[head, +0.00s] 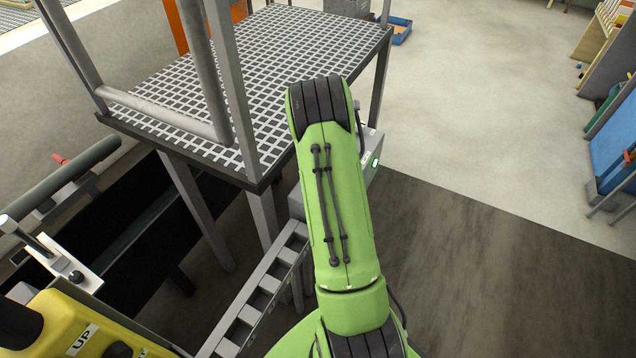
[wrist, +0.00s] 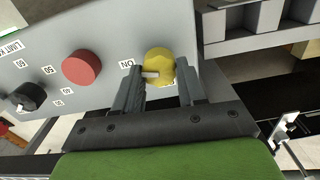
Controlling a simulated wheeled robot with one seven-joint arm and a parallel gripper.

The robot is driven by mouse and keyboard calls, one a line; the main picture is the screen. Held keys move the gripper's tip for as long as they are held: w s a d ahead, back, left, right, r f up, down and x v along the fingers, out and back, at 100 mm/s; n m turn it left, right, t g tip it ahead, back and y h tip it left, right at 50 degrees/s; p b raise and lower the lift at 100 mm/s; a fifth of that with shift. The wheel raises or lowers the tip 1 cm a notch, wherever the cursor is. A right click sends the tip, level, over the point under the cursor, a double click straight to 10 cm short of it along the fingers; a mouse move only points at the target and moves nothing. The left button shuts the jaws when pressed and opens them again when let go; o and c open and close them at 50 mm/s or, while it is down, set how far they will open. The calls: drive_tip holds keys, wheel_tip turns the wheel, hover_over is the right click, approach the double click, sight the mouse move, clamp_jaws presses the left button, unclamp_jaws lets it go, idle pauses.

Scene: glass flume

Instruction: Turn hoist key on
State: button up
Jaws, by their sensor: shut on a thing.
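The hoist key looks to be the yellow round knob (wrist: 159,62) on a light grey panel in the wrist view. Its white pointer mark faces left, toward the side with the "ON" label (wrist: 127,64). My gripper (wrist: 161,72) is shut on this knob, one finger on each side. Another label by the right finger is partly covered and I cannot read it. In the head view my green arm hides the gripper and the knob. Part of a grey box (head: 371,170) with a lit green light shows just right of the arm.
On the panel, a red button (wrist: 82,68) and a black knob (wrist: 29,96) with a number scale sit left of the yellow knob. A grated platform (head: 290,45) stands close to my arm. A yellow pendant (head: 60,325) is at lower left. The floor at right is open.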

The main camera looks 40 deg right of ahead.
drive_tip(key=shift+n, duration=1.2)
drive_tip(key=shift+n+b, duration=0.3)
drive_tip(key=o, duration=1)
drive_tip(key=shift+o, duration=0.2)
drive_tip(key=shift+r, duration=0.15)
wheel_tip(320, 180, up, 16)
drive_tip(key=p, duration=0.2)
drive_tip(key=shift+f, duration=0.2)
